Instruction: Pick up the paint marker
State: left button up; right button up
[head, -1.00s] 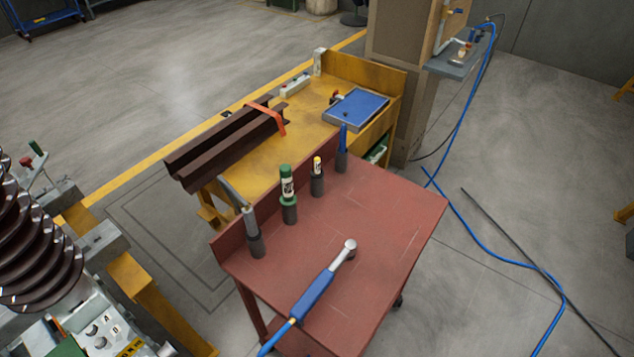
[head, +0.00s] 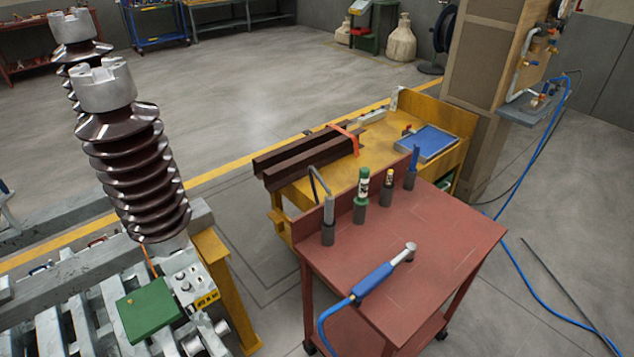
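Several slim items stand upright in a row of holders along the back left edge of a red cart (head: 440,260). One has a yellow top and a pale label (head: 388,180); it looks like a marker. Beside it on the left is a thicker green-capped item with a white label (head: 363,181). A thin blue item (head: 414,158) stands on the right, and a grey tool with a bent dark tube (head: 328,208) on the left. I cannot tell for certain which is the paint marker. Neither of my grippers is in view.
A blue-handled tool (head: 374,278) with a blue hose lies on the cart's front part; the cart's right side is clear. Behind stands a yellow bench (head: 375,170) with dark beams (head: 310,155) and a blue tray (head: 428,142). A tall ribbed brown insulator (head: 145,170) rises at left.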

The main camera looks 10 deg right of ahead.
aim_at(387, 184)
jog(key=l+u, duration=0.2)
jog(key=u, duration=0.25)
jog(key=l+u, duration=0.25)
jog(key=u, duration=0.2)
jog(key=l+u, duration=0.25)
jog(key=u, duration=0.25)
jog(key=k+l+u, duration=0.1)
jog(key=u, duration=0.35)
jog(key=l, duration=0.1)
